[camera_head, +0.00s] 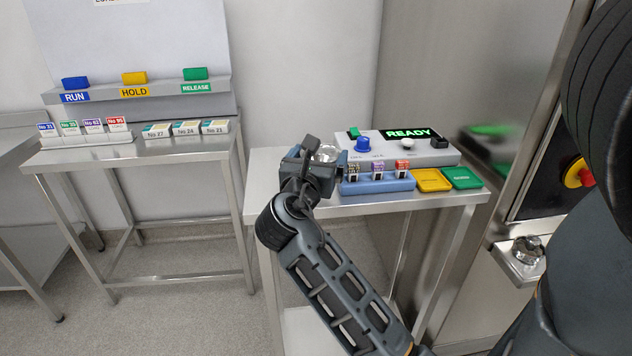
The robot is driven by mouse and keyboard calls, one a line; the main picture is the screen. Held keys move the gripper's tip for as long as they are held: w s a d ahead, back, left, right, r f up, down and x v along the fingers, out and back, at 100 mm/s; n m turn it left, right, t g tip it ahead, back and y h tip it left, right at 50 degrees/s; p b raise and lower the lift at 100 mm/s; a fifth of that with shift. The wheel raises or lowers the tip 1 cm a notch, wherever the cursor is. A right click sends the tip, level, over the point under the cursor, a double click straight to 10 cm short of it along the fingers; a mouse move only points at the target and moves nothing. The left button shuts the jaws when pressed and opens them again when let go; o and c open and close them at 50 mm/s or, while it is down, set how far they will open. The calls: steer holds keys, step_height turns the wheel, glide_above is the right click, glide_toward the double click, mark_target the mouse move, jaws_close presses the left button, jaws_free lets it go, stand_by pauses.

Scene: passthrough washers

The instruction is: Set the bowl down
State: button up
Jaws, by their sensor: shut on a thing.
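My gripper (324,162) is at the left end of the middle steel table (268,180), in front of the control panel.
The control panel (395,150) reads READY. A blue rack (378,186) with labelled blocks, a yellow tray (432,180) and a green tray (462,177) stand right of my gripper. Another shiny vessel (528,249) sits on a steel ledge. The left table (130,155) holds labelled blocks.

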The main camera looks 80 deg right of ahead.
steer(key=shift+w+a+f, duration=0.25)
steer(key=shift+a+f, duration=0.2)
steer(key=shift+a, duration=0.1)
steer(key=shift+f, duration=1.95)
steer(key=o, duration=0.7)
steer(key=shift+f, duration=0.1)
steer(key=shift+a+b, duration=0.25)
steer(key=shift+b, duration=0.05)
steer(key=a, duration=1.1)
steer(key=shift+a+b, duration=0.3)
steer(key=shift+b, duration=0.15)
